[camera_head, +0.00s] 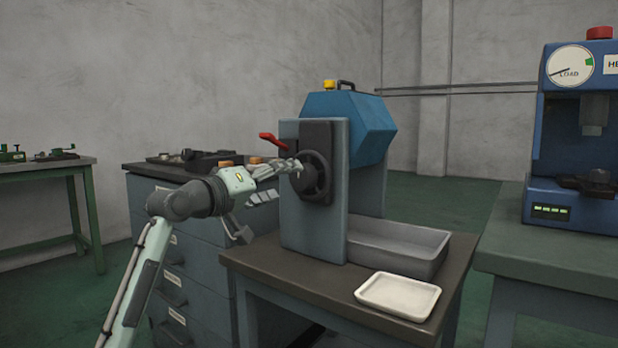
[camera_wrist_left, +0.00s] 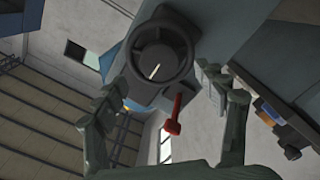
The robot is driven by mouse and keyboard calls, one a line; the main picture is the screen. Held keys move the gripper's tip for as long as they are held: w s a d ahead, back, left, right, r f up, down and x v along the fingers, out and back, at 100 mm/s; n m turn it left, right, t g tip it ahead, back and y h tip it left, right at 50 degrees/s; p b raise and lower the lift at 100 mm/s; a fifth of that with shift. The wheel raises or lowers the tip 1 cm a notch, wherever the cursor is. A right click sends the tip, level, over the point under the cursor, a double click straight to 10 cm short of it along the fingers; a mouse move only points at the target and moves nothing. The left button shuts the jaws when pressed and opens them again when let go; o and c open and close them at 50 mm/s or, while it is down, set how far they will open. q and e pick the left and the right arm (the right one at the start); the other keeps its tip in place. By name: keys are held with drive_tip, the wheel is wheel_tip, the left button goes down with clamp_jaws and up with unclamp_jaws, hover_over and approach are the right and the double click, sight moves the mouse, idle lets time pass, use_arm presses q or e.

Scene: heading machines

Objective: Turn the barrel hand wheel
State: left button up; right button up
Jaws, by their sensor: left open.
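The barrel hand wheel (camera_head: 312,176) is a dark round wheel on the front of a grey plate of the blue barrel machine (camera_head: 347,122). In the left wrist view the wheel (camera_wrist_left: 161,55) shows face on, with a pale pointer line on its hub. A red lever (camera_head: 273,140) sticks out beside it; it also shows in the wrist view (camera_wrist_left: 174,116). My left gripper (camera_head: 284,179) is open and empty at the left side of the wheel. In the wrist view its fingers stand apart below the wheel. I cannot tell whether a finger touches the rim. My right gripper is not in view.
A grey bin (camera_head: 396,246) and a white tray (camera_head: 397,294) stand on the machine's table (camera_head: 290,276). A drawer cabinet (camera_head: 198,262) is behind my left arm. A blue press (camera_head: 578,140) stands on a table at the right. A green bench (camera_head: 50,205) is at the far left.

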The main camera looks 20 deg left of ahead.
sight(299, 178)
use_arm(q)
drive_tip(key=x, duration=0.6)
drive_tip(key=shift+w+d, duration=0.2)
drive_tip(key=shift+w, duration=0.15)
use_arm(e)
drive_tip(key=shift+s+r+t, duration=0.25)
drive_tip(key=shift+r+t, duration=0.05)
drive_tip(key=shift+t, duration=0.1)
use_arm(q)
drive_tip(key=shift+c, duration=0.6)
drive_tip(key=c, duration=1)
drive_tip(key=shift+c, duration=0.2)
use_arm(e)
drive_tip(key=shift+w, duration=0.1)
